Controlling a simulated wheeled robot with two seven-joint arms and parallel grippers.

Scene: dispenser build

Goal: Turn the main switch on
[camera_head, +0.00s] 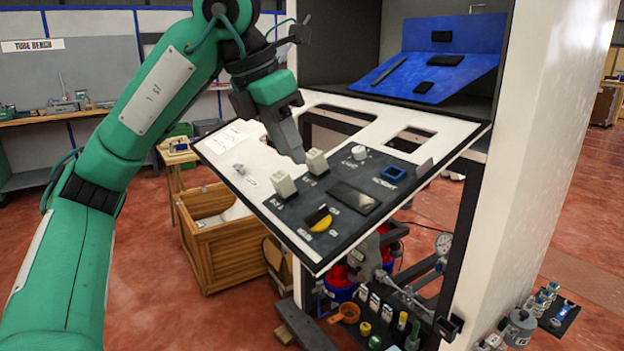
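A tilted control panel (280,203) with a white frame and a dark plate is fixed to the front of the cabinet. On the plate's near part is a round yellow switch with a black handle (319,218), seemingly the main switch; its small label is hard to read. Two pale block-shaped switches, one nearer (283,184) and one farther (316,162), stand behind it. My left gripper (298,158) points down over the panel, just left of the farther pale switch, apart from the yellow one. Its fingers look together, with nothing visible between them. My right gripper is not seen.
The panel also carries a dark display (353,198), a blue-framed socket (392,173) and a white knob (359,153). A white cabinet wall (545,150) rises at right. A wooden crate (225,245) stands at left below. Small bottles and fittings lie beneath the panel.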

